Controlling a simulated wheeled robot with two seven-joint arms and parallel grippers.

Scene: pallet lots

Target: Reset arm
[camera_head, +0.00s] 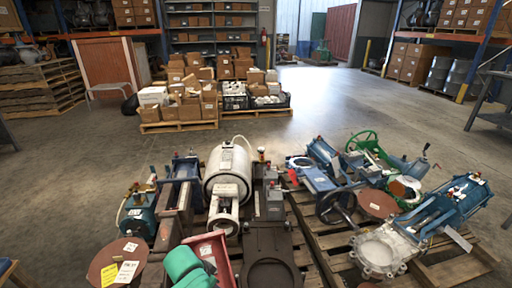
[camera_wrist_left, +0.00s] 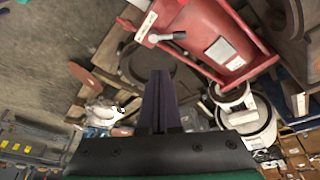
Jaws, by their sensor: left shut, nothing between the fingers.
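My left gripper (camera_wrist_left: 160,76) shows in the left wrist view as dark fingers pressed together, with nothing between them. Its dark mounting plate crosses the bottom of that view. A red valve part (camera_wrist_left: 212,45) lies beyond the fingers, up and to the right, and appears apart from them. The red part is also at the bottom of the head view (camera_head: 209,250). My left gripper cannot be made out clearly in the head view. My right gripper is in neither view.
Pallets in front hold a white cylinder (camera_head: 228,172), a blue actuator (camera_head: 461,200), a green handwheel (camera_head: 362,142) and brown discs. Behind stands a pallet of cartons (camera_head: 180,112). Racks line the back. Open concrete floor (camera_head: 335,97) lies at the back right.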

